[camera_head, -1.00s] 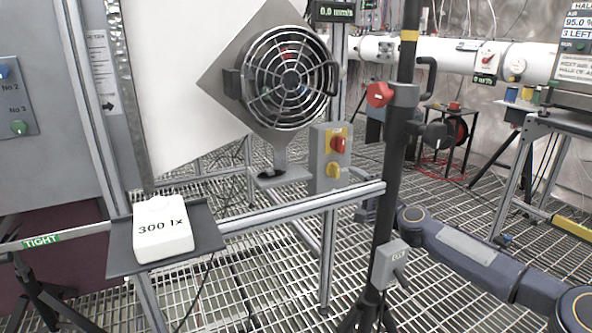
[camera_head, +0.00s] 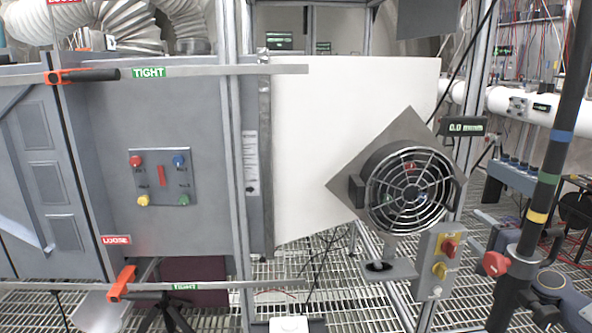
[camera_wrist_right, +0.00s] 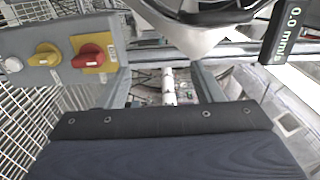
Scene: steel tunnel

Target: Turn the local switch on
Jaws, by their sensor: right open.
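A grey switch box (camera_head: 432,262) carries a red rotary knob (camera_head: 449,248) on a yellow plate and a yellow knob (camera_head: 439,270) below it. No "local" lettering is readable on it. It stands below and right of the round caged fan (camera_head: 410,189). My right gripper (camera_head: 500,238) is right of the box, partly hidden by the black stand. In the right wrist view the gripper (camera_wrist_right: 160,75) is open, with nothing between its fingers. There the box (camera_wrist_right: 50,45) is up and left, apart from the fingers. My left gripper is out of view.
The black stand (camera_head: 541,200) with a red knob (camera_head: 495,263) rises in front of my right arm. The display (camera_head: 466,127) reads 0.0. A four-button panel (camera_head: 160,177) is on the grey wall at left. Metal rails and grating floor lie around.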

